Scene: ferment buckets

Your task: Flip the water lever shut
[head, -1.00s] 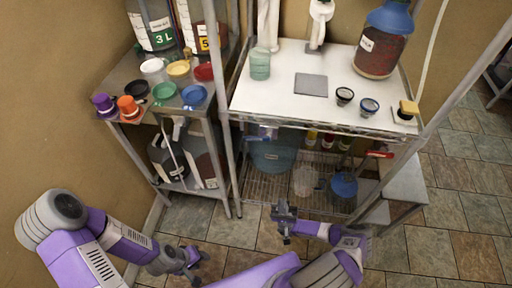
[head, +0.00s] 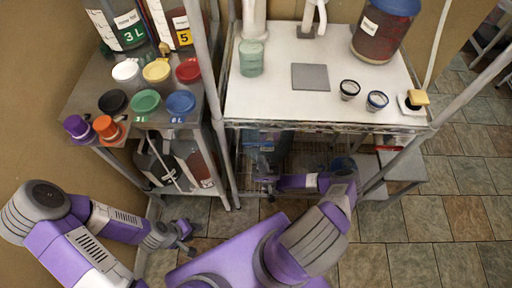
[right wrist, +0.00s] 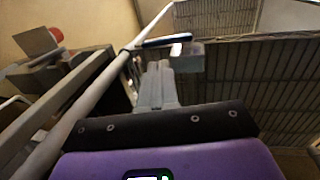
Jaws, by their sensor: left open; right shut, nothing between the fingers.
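A dark lever with a bluish edge (right wrist: 162,41) shows in the right wrist view, beside a slanted pale post and a small grey block (right wrist: 188,57). I take it for the water lever. My right gripper (right wrist: 158,72) is shut and empty, its fingertips just below the lever; I cannot tell whether they touch. In the head view my right gripper (head: 264,180) reaches under the front edge of the white table (head: 285,95), where the lever is hard to make out. My left gripper (head: 186,240) is open and empty, low over the floor at left.
Cups and a lidded jug (head: 382,30) stand on the white table. The left stand (head: 85,90) holds large containers and several coloured caps. Wire shelving lies under the white table, and a post (head: 398,158) rises at its right. Tiled floor (head: 440,220) is clear at right.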

